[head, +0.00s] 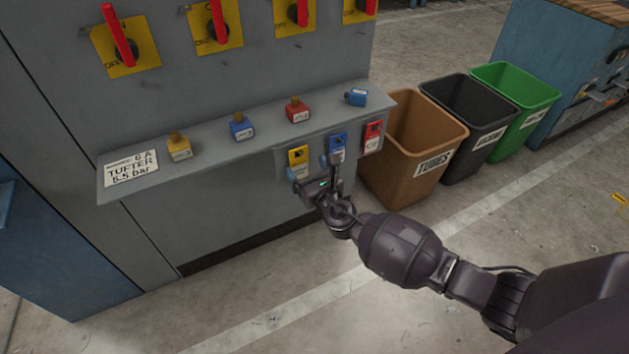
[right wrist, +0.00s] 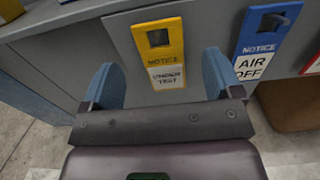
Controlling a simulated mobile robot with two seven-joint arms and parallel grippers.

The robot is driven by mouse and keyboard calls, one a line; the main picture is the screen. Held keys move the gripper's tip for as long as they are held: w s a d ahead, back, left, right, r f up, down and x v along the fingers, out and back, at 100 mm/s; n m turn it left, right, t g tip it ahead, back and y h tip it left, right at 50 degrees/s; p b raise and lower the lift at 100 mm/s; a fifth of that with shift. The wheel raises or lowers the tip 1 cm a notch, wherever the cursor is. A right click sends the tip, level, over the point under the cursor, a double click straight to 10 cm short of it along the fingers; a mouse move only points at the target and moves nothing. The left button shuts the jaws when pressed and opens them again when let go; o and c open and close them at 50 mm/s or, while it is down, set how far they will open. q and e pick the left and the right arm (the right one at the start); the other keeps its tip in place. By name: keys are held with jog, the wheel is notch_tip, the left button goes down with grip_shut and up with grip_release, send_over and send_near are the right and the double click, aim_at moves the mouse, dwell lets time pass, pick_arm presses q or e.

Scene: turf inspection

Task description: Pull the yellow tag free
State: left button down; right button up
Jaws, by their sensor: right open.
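The yellow tag (head: 297,156) hangs on the front of the grey cabinet's panel, below the ledge, leftmost of three tags. In the right wrist view the yellow tag (right wrist: 159,42) has a dark square window and a white label reading "UNDER TEST". My right gripper (head: 314,168) is open in front of the tags. In the right wrist view its two blue finger pads stand apart, left and right of the tag's lower part, with nothing between them touching. I cannot tell the exact depth left to the tag. My left gripper is out of view.
A blue "AIR OFF" tag (right wrist: 262,42) hangs close right of my right finger, with a red tag (head: 373,138) beyond it. Brown (head: 410,150), black and green bins stand to the right.

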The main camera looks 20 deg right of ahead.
aim_at(301, 158)
jog(key=w, duration=0.3)
jog(key=shift+f, duration=0.1)
jog(key=shift+w, duration=0.35)
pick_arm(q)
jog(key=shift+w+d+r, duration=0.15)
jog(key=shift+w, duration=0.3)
pick_arm(e)
jog(key=c, duration=0.9)
jog(key=shift+o, duration=1.1)
jog(key=c, duration=0.3)
jog(key=shift+r, duration=0.65)
jog(key=shift+c, duration=0.2)
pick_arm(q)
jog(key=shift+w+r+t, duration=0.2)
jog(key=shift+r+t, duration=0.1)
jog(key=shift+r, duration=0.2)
